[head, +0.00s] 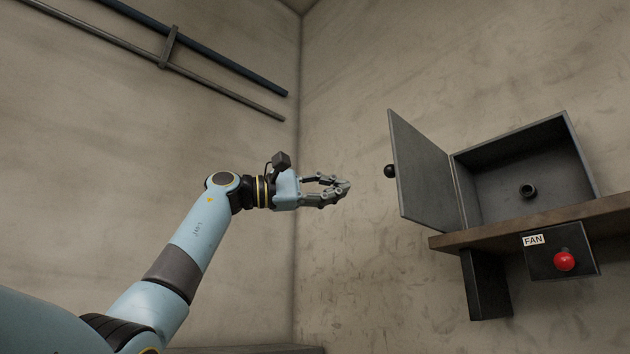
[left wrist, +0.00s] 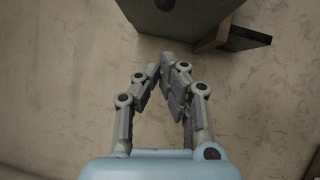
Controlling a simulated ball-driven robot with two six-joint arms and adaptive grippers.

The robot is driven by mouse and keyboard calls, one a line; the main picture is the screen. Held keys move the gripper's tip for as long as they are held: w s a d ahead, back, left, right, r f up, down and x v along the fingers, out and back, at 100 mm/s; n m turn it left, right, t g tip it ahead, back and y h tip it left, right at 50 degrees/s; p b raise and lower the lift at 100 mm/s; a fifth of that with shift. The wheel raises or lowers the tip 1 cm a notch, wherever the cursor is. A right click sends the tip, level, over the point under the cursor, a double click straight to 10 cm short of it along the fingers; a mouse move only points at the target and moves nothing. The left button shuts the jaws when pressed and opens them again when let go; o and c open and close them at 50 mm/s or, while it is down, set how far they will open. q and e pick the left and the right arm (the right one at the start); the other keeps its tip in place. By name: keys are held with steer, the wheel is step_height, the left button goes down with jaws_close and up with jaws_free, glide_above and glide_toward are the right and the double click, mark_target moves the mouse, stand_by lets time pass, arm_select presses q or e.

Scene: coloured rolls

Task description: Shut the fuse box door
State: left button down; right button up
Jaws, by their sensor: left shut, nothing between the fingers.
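The fuse box (head: 522,172) is a dark grey box on a brown shelf at the right of the head view. Its door (head: 424,172) stands wide open, hinged on the box's left side. A black round knob (head: 390,171) sticks out from the door's outer face. My left gripper (head: 345,187) is shut and empty, to the left of the knob and apart from it. In the left wrist view the gripper (left wrist: 168,62) points toward a dark panel (left wrist: 185,12) at the top edge, which looks like the door. My right gripper is not in view.
The brown shelf (head: 550,222) runs under the box on a dark bracket (head: 486,284). Below it is a panel labelled FAN with a red button (head: 564,261). Pipes (head: 200,50) run along the left wall. The space between gripper and door is clear.

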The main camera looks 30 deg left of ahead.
arm_select(q)
steer(key=w+d+r+p, duration=0.1)
steer(key=d+p, duration=0.1)
steer(key=d, duration=0.4)
steer(key=shift+w, duration=0.15)
